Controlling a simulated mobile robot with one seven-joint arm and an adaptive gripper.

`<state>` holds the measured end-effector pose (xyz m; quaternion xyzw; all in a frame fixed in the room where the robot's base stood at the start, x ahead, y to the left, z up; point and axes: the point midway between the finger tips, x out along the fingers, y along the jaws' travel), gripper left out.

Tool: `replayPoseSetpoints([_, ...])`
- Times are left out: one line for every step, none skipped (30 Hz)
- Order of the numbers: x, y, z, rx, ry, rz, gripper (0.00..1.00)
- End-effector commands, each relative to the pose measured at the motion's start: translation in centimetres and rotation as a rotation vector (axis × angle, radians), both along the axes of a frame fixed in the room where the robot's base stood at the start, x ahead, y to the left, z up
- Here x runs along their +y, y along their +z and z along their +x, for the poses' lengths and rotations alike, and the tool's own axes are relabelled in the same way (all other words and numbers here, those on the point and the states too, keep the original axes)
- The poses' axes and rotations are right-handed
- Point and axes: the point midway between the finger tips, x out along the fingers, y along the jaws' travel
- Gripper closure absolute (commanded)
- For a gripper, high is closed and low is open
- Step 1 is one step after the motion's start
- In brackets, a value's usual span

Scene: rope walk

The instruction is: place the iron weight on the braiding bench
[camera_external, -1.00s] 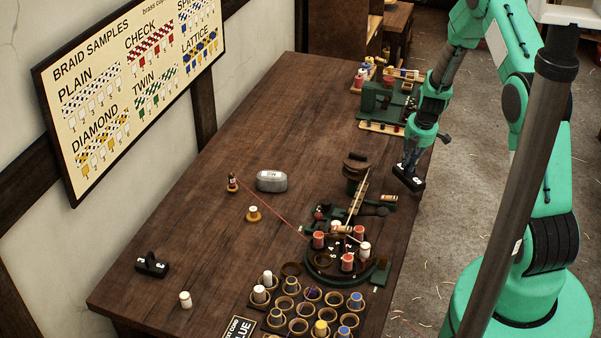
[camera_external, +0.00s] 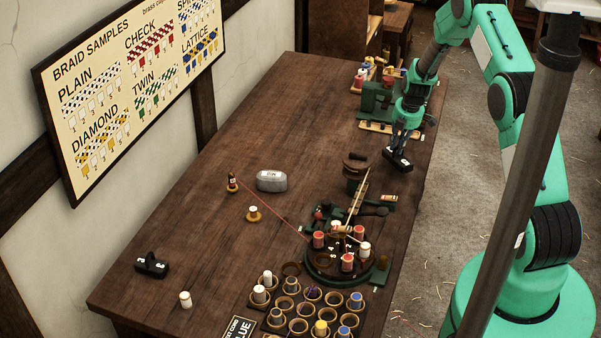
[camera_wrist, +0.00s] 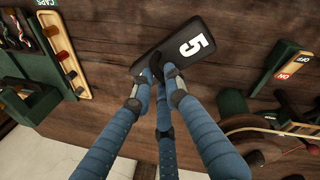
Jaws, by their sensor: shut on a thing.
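The iron weight (camera_external: 398,161) is a black block with a white marking, read as 5 in the wrist view (camera_wrist: 180,44). My gripper (camera_external: 402,145) is shut on the handle on its top. In the wrist view my blue fingers (camera_wrist: 160,82) meet at that handle. The weight is over the right edge area of the wooden braiding bench (camera_external: 215,195); I cannot tell whether it touches the top. A second black weight (camera_external: 151,265) with a handle stands on the bench at the front left.
A round green braiding device with bobbins (camera_external: 340,262) stands at the bench's right front. A green machine (camera_external: 380,98) stands beyond my gripper. A grey block (camera_external: 271,181) lies mid-bench, with a red thread (camera_external: 270,210) stretched nearby. The bench's back middle is clear.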

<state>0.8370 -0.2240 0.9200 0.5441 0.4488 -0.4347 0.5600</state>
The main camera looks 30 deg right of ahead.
Motion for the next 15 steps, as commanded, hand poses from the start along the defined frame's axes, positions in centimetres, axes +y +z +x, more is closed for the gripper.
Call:
replayPoseSetpoints([-0.2,0.2,0.7,-0.004,0.000,-0.001,1.00])
replayPoseSetpoints([-0.3,0.2,0.9,-0.004,0.000,-0.001,1.00])
replayPoseSetpoints([-0.3,0.2,1.2,-0.004,0.000,-0.002,1.00])
replayPoseSetpoints([-0.4,0.1,1.3,-0.004,0.000,-0.001,1.00])
replayPoseSetpoints([-0.4,0.1,1.4,-0.003,0.000,-0.001,1.00])
replayPoseSetpoints([-0.4,0.1,1.6,-0.003,0.000,-0.001,1.00])
replayPoseSetpoints([-0.5,0.1,1.7,-0.003,0.000,-0.002,1.00])
replayPoseSetpoints([-0.5,0.1,1.7,-0.003,0.000,-0.002,1.00])
replayPoseSetpoints([-0.5,0.1,1.8,-0.004,0.000,-0.002,1.00])
replayPoseSetpoints([-0.5,0.1,1.8,-0.004,0.000,-0.002,1.00])
replayPoseSetpoints([-0.5,0.1,1.9,-0.004,0.000,-0.002,1.00])
replayPoseSetpoints([-0.5,0.1,1.9,-0.004,0.000,-0.002,1.00])
replayPoseSetpoints([-0.5,0.1,1.9,-0.004,0.000,-0.002,1.00])
replayPoseSetpoints([-0.5,0.1,1.8,-0.004,0.000,-0.002,1.00])
replayPoseSetpoints([-0.5,0.1,1.8,-0.004,0.000,-0.002,1.00])
